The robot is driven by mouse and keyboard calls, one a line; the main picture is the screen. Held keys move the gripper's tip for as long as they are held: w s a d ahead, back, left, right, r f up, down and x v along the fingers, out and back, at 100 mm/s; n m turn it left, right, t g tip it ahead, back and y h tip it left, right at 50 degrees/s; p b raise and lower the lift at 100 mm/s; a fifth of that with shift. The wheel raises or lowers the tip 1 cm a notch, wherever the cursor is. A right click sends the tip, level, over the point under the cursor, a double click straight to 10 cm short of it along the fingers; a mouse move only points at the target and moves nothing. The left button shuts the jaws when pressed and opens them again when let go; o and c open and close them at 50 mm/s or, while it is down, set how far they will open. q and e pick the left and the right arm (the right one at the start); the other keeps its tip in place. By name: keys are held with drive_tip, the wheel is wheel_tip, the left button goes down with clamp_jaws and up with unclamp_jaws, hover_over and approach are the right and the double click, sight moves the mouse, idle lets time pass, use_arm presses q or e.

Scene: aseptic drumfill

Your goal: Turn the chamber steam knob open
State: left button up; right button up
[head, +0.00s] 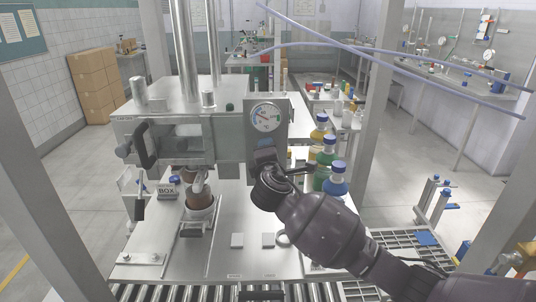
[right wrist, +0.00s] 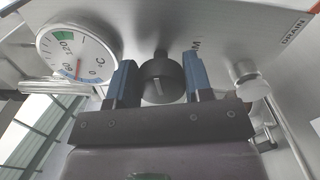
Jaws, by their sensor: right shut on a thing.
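The black chamber steam knob (right wrist: 163,82) sits on the metal panel below the end of a partly hidden label, where only an "M" shows. A light line on its face runs nearly upright in the right wrist view. My right gripper (right wrist: 160,84) has its two blue-grey fingers on either side of the knob and is shut on it. In the head view my right gripper (head: 266,160) reaches the panel (head: 281,136) just under the dial gauge (head: 265,116) and hides the knob. The gauge also shows beside the left finger (right wrist: 77,53). My left gripper is not in view.
A metal valve fitting (right wrist: 245,75) stands right of the knob, near the "DRAIN" label (right wrist: 294,31). Blue-capped bottles (head: 335,180) stand close beside my right wrist.

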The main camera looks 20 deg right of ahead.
drive_tip(key=shift+f+m, duration=0.1)
drive_tip(key=shift+m, duration=1.4)
drive_tip(key=o, duration=0.9)
drive_tip(key=shift+s, duration=0.1)
drive_tip(key=v, duration=1)
drive_tip(key=shift+s+a+b, duration=0.1)
drive_tip(key=shift+s+b, duration=0.25)
drive_tip(key=shift+b, duration=0.05)
